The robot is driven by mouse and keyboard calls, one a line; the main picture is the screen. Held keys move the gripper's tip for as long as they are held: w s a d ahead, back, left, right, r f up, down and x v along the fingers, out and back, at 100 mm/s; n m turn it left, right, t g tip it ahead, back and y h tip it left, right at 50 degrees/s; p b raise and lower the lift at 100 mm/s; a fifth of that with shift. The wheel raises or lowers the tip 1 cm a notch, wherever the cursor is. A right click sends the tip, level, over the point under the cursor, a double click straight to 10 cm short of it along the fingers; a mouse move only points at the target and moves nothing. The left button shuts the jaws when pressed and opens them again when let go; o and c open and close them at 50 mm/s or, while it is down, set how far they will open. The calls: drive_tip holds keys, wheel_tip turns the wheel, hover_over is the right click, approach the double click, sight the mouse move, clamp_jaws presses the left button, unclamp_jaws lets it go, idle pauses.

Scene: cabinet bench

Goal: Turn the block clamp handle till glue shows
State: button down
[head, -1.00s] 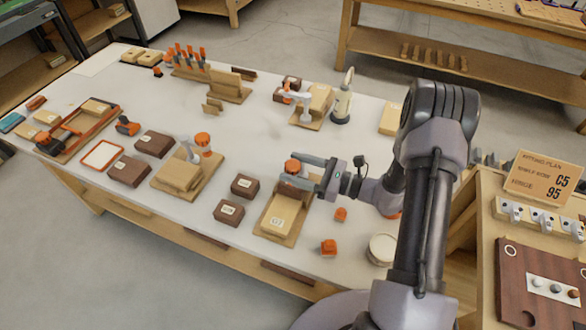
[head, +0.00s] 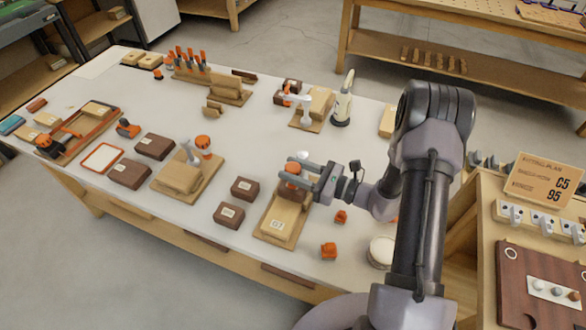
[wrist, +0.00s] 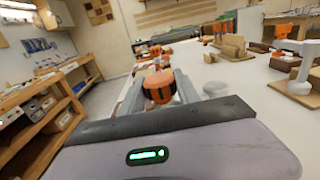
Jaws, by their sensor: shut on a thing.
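The block clamp stands on a wooden board (head: 272,232) near the front edge of the white bench, with wood blocks on it and a white label. Its orange handle (head: 292,168) is at the top; it also shows in the wrist view (wrist: 158,87). My gripper (head: 300,171) is shut on the orange handle, with one finger on each side of it. Part of the clamp below the handle is hidden by my fingers. I cannot make out any glue at the block joint.
Dark brown blocks (head: 228,215) lie just left of the board. Small orange pieces (head: 328,251) and a white round tub (head: 381,251) lie to the right. Another clamp on a board (head: 203,147) stands further left. A white bottle (head: 342,100) stands behind.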

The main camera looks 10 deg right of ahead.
drive_tip(key=m+t+h+b, duration=0.1)
drive_tip(key=m+t+h, duration=0.3)
drive_tip(key=h, duration=0.1)
drive_tip(key=shift+s+a+f, duration=0.1)
drive_tip(key=shift+m+t+h, duration=0.5)
drive_tip(key=shift+m+h, duration=0.2)
drive_tip(key=shift+h, duration=0.1)
drive_tip(key=shift+h+b, duration=0.3)
drive_tip(key=c, duration=0.9)
unclamp_jaws()
